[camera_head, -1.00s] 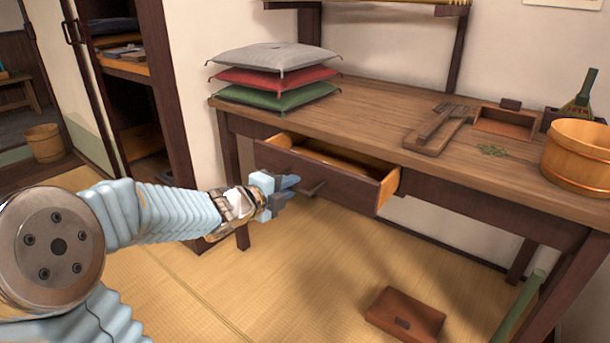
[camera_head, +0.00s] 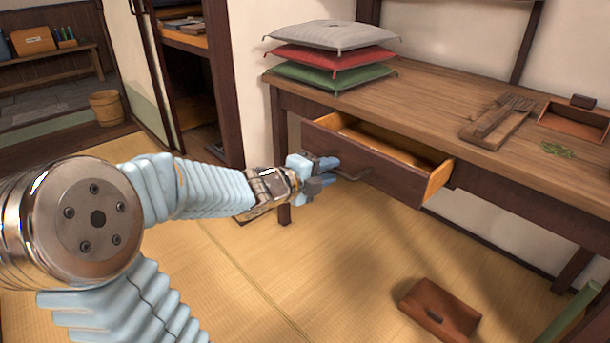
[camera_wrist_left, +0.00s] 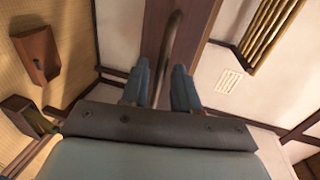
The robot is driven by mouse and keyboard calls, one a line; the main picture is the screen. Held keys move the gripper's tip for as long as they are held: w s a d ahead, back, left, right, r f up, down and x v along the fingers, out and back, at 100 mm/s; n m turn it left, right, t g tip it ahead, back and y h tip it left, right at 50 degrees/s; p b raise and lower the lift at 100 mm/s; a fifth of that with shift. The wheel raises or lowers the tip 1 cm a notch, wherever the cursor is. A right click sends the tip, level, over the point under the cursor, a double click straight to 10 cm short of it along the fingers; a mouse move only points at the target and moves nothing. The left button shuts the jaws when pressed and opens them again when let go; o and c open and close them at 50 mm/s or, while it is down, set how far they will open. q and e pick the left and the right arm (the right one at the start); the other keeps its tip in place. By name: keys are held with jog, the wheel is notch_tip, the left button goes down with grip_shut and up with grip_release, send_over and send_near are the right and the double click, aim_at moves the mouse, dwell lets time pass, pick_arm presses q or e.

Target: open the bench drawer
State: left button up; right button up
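The bench drawer (camera_head: 375,173) is a dark wooden box with a lighter interior, and it stands pulled out from under the bench top. Its bar handle (camera_head: 361,176) is on the front face. My left gripper (camera_head: 329,173) is at the left end of this handle, with its blue fingers apart. In the left wrist view the handle (camera_wrist_left: 169,45) runs between the two fingers (camera_wrist_left: 161,88), with a gap beside it; whether a finger touches it cannot be told. My right gripper is in neither view.
The bench (camera_head: 430,85) carries grey, red and green cushions (camera_head: 330,58), a wooden tool (camera_head: 497,121) and a small tray (camera_head: 575,122). A brown box (camera_head: 438,310) lies on the tatami floor (camera_head: 300,260). A dark cabinet (camera_head: 195,90) stands left of the bench.

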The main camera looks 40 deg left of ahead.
pick_arm(q)
jog(key=p+v, duration=0.2)
jog(key=v, duration=0.9)
jog(key=shift+s+p, duration=0.3)
jog(key=shift+s, duration=0.1)
jog(key=w+d+f+n+g+h+p, duration=0.1)
jog(key=w+d+f+n+g, duration=0.1)
jog(key=w+d+f+n, duration=0.25)
jog(key=w+d+f+n+g+p, duration=0.1)
jog(key=w+f+n, duration=0.2)
jog(key=w+f, duration=0.3)
jog(key=d+f+n+g+h+p, duration=0.1)
jog(key=d+f+n+g, duration=0.1)
jog(key=d+f+n, duration=0.3)
jog(key=d+f+g+p, duration=0.1)
jog(key=d+f+g, duration=0.15)
jog(key=f, duration=0.45)
jog(key=s+d+f+n+g+h+p, duration=0.1)
jog(key=s+d+f+n+g, duration=0.6)
jog(key=s+d+f, duration=0.7)
notch_tip(320, 180, down, 2)
jog(key=shift+s+d+f+n, duration=0.25)
jog(key=shift+s+d+n, duration=0.15)
jog(key=shift+d+n, duration=0.25)
